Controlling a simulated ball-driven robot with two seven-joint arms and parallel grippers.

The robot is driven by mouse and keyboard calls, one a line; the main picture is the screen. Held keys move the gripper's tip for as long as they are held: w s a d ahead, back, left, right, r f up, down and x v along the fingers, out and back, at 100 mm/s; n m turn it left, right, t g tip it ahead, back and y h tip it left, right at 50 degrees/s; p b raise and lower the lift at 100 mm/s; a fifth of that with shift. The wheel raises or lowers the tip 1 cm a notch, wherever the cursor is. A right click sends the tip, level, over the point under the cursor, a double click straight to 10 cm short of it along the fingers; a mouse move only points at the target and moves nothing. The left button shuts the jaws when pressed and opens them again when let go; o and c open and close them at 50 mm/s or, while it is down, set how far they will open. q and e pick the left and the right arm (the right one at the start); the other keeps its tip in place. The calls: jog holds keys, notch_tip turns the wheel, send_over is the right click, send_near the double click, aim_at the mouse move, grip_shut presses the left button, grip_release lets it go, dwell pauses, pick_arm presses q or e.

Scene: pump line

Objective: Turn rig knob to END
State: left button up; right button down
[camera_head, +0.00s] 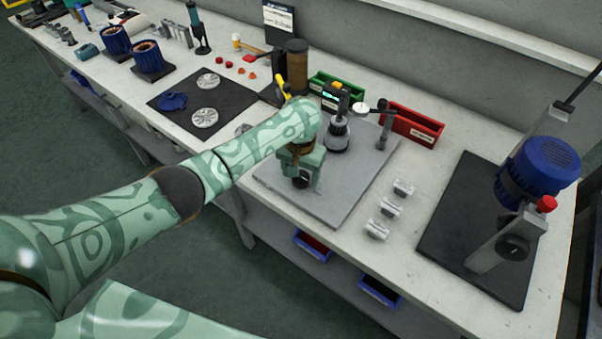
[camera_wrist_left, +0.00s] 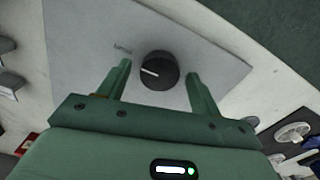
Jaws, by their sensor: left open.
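The rig knob (camera_wrist_left: 160,72) is a round black dial with a white pointer line, on the light grey base plate (camera_wrist_left: 85,32). In the left wrist view the pointer points left; a small label beside the knob is too small to read. My left gripper (camera_wrist_left: 158,79) is open, with one green finger on each side of the knob and a visible gap to each. In the head view my left gripper (camera_head: 301,170) is over the near-left part of the grey base plate (camera_head: 335,207) and hides what is below it. My right gripper is not in view.
A gauge stand (camera_head: 337,133) is on the plate just beyond my gripper. A green bin (camera_head: 335,88) and a red bin (camera_head: 412,124) stand behind. Several small metal blocks (camera_head: 390,207) lie to the right, then a blue motor (camera_head: 540,170) on a black mat (camera_head: 450,235).

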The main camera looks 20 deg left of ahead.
pick_arm(q)
jog(key=c, duration=1)
jog(key=shift+o, duration=0.2)
